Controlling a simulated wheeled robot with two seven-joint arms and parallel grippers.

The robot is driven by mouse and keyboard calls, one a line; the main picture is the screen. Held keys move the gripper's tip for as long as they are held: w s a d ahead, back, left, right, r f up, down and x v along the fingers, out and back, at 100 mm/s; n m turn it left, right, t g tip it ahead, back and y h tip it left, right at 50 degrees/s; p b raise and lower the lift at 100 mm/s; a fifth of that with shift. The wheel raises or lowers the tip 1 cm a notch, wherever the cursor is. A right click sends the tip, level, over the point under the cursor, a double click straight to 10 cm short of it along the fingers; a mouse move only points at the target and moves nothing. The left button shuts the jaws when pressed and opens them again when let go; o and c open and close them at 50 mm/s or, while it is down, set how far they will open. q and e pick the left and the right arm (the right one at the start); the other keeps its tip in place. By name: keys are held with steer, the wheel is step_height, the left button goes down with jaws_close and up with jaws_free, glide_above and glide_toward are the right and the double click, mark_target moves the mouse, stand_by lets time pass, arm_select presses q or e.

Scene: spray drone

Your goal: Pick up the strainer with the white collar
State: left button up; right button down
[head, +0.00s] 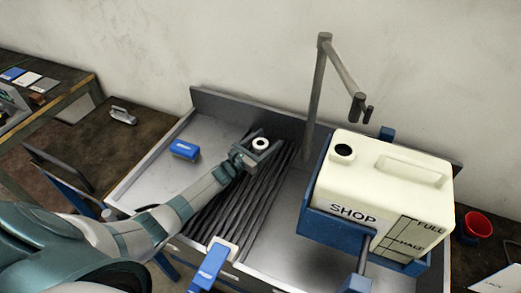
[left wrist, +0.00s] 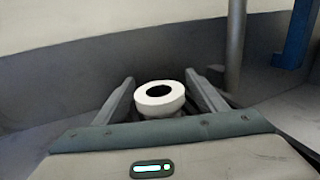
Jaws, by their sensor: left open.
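The strainer's white collar (head: 260,144) is a white ring with a dark hole, at the back of the sink unit in the head view. It also shows in the left wrist view (left wrist: 160,95), between the two fingers and a little beyond the palm. Most of the strainer below the collar is hidden. My left gripper (head: 252,154) is open, with one finger on either side of the collar; I cannot tell whether either finger touches it. My right gripper is not in view.
A grey post with a bent arm (head: 316,95) stands behind the sink. A cream tank (head: 385,185) marked SHOP sits in a blue cradle at the right. A blue block (head: 185,150) lies on the left drainboard. Dark ribbed slats (head: 235,208) lie under my left arm.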

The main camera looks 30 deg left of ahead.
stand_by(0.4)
arm_select(q)
steer(key=c, duration=1.1)
steer(key=shift+r, duration=0.2)
steer(key=shift+r+b, duration=0.3)
steer(key=shift+r, duration=0.55)
step_height(320, 180, up, 2)
steer(key=shift+r+b, duration=0.1)
steer(key=shift+b, duration=0.25)
steer(key=s+d+r, duration=0.2)
steer(key=d, duration=0.1)
steer(key=s+d+r+b, duration=0.1)
steer(key=s+d+r, duration=0.1)
steer(key=d, duration=0.1)
steer(key=s+d+r+b, duration=0.1)
steer(key=s+d+r, duration=0.1)
steer(key=d, duration=0.2)
steer(key=shift+r, duration=0.4)
